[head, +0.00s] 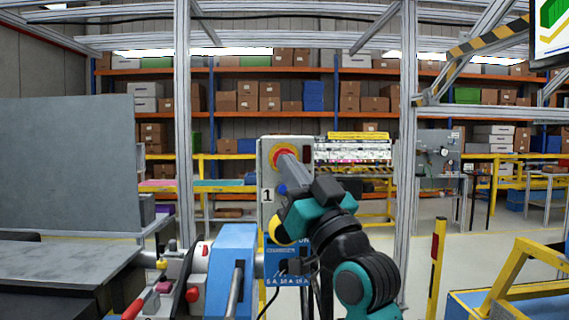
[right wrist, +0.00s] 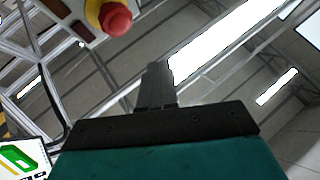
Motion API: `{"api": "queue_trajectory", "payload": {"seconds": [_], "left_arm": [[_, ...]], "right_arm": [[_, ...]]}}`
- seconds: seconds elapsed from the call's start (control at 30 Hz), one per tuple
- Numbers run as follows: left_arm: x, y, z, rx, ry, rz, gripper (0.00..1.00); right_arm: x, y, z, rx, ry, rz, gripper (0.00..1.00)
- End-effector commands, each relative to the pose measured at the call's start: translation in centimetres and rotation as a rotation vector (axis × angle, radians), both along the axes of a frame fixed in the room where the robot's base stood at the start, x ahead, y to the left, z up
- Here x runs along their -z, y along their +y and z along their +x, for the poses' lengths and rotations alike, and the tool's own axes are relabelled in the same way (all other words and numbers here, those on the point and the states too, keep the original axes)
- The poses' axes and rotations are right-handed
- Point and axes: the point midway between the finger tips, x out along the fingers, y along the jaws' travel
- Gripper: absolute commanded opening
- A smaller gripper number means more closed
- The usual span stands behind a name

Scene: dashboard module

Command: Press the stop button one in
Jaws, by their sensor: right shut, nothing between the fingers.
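Stop button one (head: 281,146) is a red mushroom button on a yellow base, set in the upper part of a light grey panel (head: 265,170) with a "1" label below it. My right gripper (head: 287,162) is shut and empty. In the head view its fingertips overlap the lower part of the button and hide some of it. In the right wrist view the button (right wrist: 115,18) is at the top, and the shut fingers (right wrist: 156,72) stand below and right of it, with a visible gap. The red cap stands out from its base. My left gripper is not in view.
A blue box (head: 235,262) and a bench with red knobs and levers (head: 180,285) stand at lower left. A metal post (head: 406,150) rises right of the panel. A yellow post (head: 437,265) stands farther right. Shelves with boxes fill the background.

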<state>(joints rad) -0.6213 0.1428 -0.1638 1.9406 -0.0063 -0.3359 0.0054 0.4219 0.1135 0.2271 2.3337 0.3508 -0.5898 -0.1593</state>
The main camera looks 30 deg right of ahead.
Motion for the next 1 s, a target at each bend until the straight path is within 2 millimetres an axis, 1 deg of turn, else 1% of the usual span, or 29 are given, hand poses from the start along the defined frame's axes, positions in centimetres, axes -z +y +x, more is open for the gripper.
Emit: {"api": "queue_trajectory", "payload": {"seconds": [0.03,0.2,0.4,0.6,1.0], "left_arm": [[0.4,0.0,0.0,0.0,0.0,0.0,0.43],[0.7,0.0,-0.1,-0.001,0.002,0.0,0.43],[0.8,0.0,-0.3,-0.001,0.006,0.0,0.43],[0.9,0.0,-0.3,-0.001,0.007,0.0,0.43],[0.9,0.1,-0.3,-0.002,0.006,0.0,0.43]], "right_arm": [[0.2,-0.4,0.7,0.0,0.0,-0.002,0.0],[0.0,-1.6,2.6,0.001,0.001,-0.002,0.0],[0.0,-2.4,4.0,0.0,0.0,-0.001,0.0],[0.0,-2.7,4.5,-0.001,0.0,0.0,0.0],[0.0,-2.7,4.4,-0.001,0.0,-0.001,0.0]]}}
